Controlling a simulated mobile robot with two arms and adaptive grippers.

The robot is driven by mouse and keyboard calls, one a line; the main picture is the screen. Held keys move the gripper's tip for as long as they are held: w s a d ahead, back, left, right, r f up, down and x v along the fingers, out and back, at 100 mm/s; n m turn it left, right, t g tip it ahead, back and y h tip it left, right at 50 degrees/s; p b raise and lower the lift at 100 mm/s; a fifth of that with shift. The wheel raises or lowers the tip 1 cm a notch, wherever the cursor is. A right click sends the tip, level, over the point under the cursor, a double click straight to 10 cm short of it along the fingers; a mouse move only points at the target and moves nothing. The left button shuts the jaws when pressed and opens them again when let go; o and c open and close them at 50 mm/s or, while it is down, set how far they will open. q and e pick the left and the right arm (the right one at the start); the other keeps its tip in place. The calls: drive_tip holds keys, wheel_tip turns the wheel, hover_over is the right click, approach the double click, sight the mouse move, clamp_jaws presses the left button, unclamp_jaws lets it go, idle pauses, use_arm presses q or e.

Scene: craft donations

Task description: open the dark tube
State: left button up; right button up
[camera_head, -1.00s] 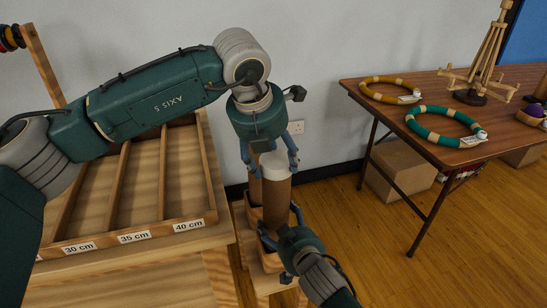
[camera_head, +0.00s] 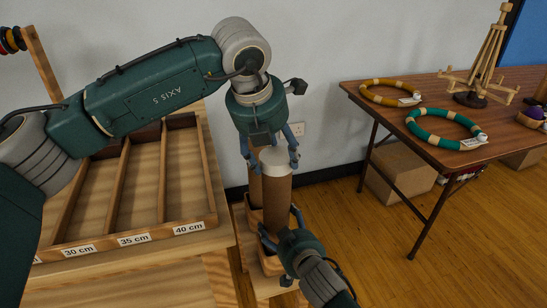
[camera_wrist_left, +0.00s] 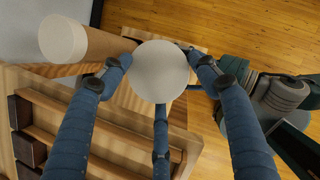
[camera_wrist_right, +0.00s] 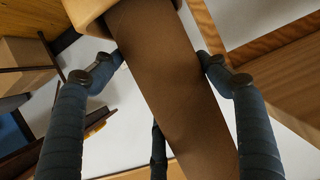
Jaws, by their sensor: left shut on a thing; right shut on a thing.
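The dark tube (camera_head: 275,205) is brown with a white cap (camera_head: 275,160) and stands upright. My left gripper (camera_head: 271,158) comes down from above with its fingers around the cap and is shut on it. The round pale cap (camera_wrist_left: 160,72) shows between the fingers in the left wrist view. My right gripper (camera_head: 280,228) is shut on the tube's lower body from the front. The brown body (camera_wrist_right: 165,85) fills the middle of the right wrist view between the fingers. No clear gap shows between cap and body.
A second tube (camera_wrist_left: 90,42) with a pale cap stands close beside. A wooden holder (camera_head: 270,264) is under the tubes. A wooden bench (camera_head: 150,240) with length-labelled slots is at left. A table (camera_head: 385,115) with rings and a wooden stand is at right, with a cardboard box (camera_head: 402,172) below.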

sight(278, 153)
use_arm(q)
drive_tip(key=shift+r, duration=0.2)
use_arm(e)
drive_tip(key=shift+f, duration=0.1)
use_arm(q)
drive_tip(key=shift+r, duration=1.95)
use_arm(e)
drive_tip(key=o, duration=1.8)
drive_tip(key=shift+c, duration=0.2)
